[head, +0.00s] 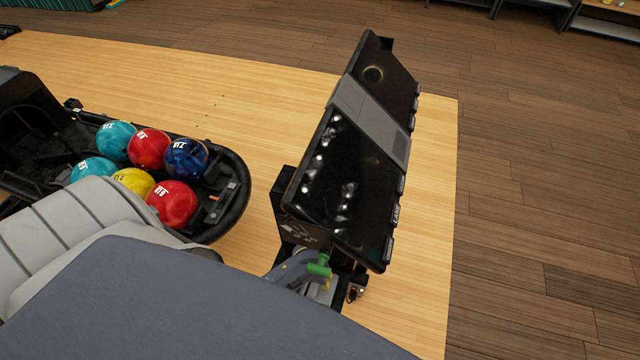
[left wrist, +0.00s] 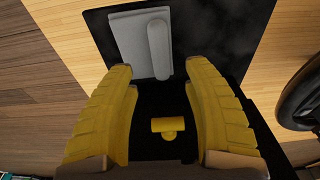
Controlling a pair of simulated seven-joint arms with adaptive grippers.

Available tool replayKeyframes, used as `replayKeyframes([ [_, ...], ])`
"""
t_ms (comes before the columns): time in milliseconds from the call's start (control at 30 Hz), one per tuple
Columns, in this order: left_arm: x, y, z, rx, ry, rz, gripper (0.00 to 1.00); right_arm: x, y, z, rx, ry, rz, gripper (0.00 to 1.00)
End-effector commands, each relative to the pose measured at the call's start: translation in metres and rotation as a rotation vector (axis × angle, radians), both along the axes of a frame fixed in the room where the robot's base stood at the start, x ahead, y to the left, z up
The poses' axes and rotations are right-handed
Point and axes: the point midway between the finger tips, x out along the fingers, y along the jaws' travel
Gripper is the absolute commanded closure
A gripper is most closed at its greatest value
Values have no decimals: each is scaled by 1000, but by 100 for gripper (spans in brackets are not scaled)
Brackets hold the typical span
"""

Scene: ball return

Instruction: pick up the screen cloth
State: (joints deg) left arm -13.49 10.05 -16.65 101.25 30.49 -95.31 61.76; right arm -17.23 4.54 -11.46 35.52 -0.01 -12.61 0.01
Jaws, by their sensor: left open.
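The screen cloth (left wrist: 127,42) shows in the left wrist view as a flat light-grey piece with a raised rounded grey strip along its right side. It lies on a dark, smudged surface (left wrist: 225,35). My left gripper (left wrist: 158,72) has two yellow fingers spread apart, with nothing gripped between them. Its fingertips are at the lower edge of the cloth in the picture; I cannot tell whether they touch it. In the head view I cannot make out the cloth clearly, and my own arm covers much of the lower part. My right gripper is in neither view.
A black double-screen console (head: 345,180) with a grey middle band stands tilted on the pale wood. The ball return (head: 236,205) holds several coloured balls to its left. Dark plank floor (head: 540,200) lies clear to the right.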

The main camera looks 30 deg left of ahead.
Motion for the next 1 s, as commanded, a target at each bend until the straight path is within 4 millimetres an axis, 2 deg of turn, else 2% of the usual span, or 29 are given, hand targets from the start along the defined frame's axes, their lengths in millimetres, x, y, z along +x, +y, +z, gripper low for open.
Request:
replayKeyframes([
  [333, 2, 1, -17, 2, 1, -1, 49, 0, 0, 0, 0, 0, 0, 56],
  [700, 6, 2, -56, 1, 1, -1, 49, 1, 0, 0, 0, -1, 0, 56],
  [1000, 6, 2, -64, -1, 0, -1, 49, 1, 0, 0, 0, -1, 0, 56],
])
